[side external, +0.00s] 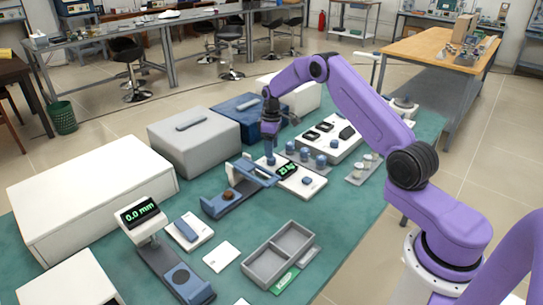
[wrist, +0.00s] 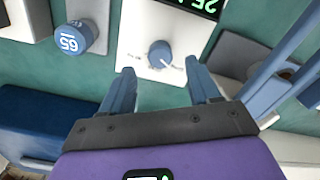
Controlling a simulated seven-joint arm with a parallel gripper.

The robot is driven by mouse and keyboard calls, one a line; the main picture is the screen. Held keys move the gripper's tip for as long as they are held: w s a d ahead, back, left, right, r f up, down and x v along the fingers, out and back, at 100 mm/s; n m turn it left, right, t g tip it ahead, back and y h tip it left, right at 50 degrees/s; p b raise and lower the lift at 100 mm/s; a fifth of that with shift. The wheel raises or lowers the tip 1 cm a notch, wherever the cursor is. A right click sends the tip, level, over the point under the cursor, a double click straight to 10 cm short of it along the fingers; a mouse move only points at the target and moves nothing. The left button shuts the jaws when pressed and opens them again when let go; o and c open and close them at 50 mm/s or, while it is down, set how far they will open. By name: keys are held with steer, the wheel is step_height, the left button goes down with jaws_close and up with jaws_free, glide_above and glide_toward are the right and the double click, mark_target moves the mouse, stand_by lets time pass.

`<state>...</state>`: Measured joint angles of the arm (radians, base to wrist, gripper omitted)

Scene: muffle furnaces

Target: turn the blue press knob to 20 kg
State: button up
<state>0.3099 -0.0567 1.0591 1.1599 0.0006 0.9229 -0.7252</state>
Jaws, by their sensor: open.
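The blue press knob (wrist: 160,54) sits on a white panel (wrist: 138,42) in the wrist view, with a pale pointer mark on its lower right edge. A green display (wrist: 200,5), upside down and cut off there, starts with 25; in the side view the display (side external: 286,170) appears to read 25 kg. My gripper (wrist: 158,66) is open and empty, its two blue fingers apart on either side of the knob's near edge. In the side view my gripper (side external: 270,148) hangs over the panel's far end; fingers and knob are hard to separate there.
The blue press frame (side external: 232,190) is close beside the panel. A blue box (side external: 238,118) stands behind. A grey tray (side external: 279,255) lies in front on the green tabletop.

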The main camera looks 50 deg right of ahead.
mark_target(271, 161)
steer(key=shift+f, duration=2.05)
steer(key=c, duration=1)
steer(key=shift+c, duration=0.2)
steer(key=shift+m, duration=0.3)
steer(key=m, duration=0.5)
steer(key=shift+m, duration=0.3)
steer(key=m, duration=0.5)
steer(key=shift+m, duration=0.4)
